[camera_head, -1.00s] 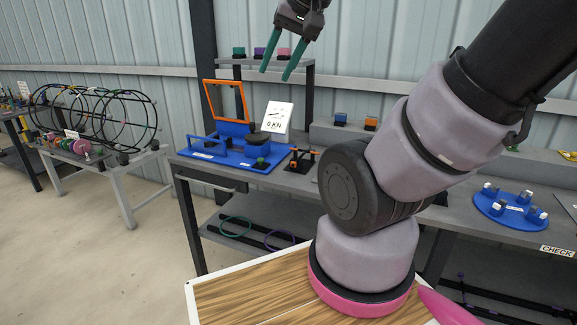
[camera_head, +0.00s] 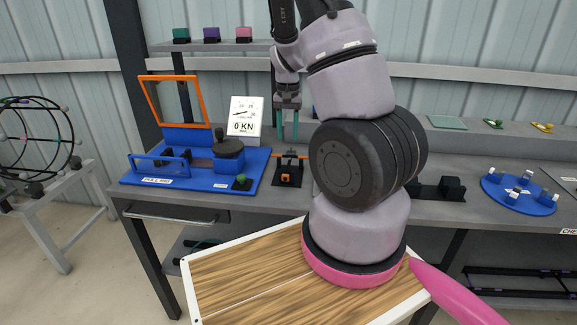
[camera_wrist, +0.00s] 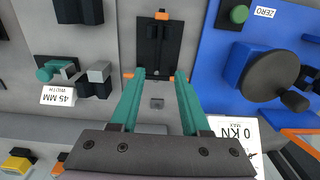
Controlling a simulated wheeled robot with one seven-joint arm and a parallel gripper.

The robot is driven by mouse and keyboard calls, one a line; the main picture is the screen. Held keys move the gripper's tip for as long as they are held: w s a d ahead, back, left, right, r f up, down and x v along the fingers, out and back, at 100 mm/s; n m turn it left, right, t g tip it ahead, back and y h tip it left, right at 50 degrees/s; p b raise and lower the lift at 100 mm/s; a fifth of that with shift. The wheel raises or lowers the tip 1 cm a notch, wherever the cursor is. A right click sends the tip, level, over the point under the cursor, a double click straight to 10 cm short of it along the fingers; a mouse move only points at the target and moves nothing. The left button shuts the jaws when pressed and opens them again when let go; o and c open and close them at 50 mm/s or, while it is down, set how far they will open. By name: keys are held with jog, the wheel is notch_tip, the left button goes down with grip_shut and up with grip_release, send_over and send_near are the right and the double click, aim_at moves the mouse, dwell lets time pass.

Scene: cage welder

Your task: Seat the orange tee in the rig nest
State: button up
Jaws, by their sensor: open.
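The orange tee (camera_head: 291,155) appears as a thin orange bar across a small black stand (camera_head: 287,174) on the bench. My gripper (camera_head: 288,139) points down above it, jaws open and teal fingers apart. In the wrist view, my fingertips (camera_wrist: 160,75) lie over the near edge of the black stand (camera_wrist: 158,45), with small orange ends (camera_wrist: 185,75) showing just outside them. The tee's middle is hard to make out. The blue pull rig (camera_head: 250,170) is left of the stand, with an orange frame and a gauge reading 0 KN. I cannot clearly make out its nest.
A dark round knob (camera_head: 229,148) stands up on the rig. In the wrist view, a 45 MM width gauge (camera_wrist: 58,96) is left of the stand. A blue round plate with several posts (camera_head: 545,200) lies farther right. A shelf with coloured blocks (camera_head: 211,46) is above the rig.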

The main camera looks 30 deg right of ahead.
send_over(289, 164)
jog(key=f, duration=0.6)
jog(key=shift+s+a+f, duration=0.25)
jog(key=shift+s+a, duration=0.1)
jog(key=f, duration=0.5)
jog(key=shift+w+d, duration=0.2)
jog(key=shift+w, duration=0.1)
jog(key=shift+r, duration=0.1)
grip_shut()
dwell(0.4)
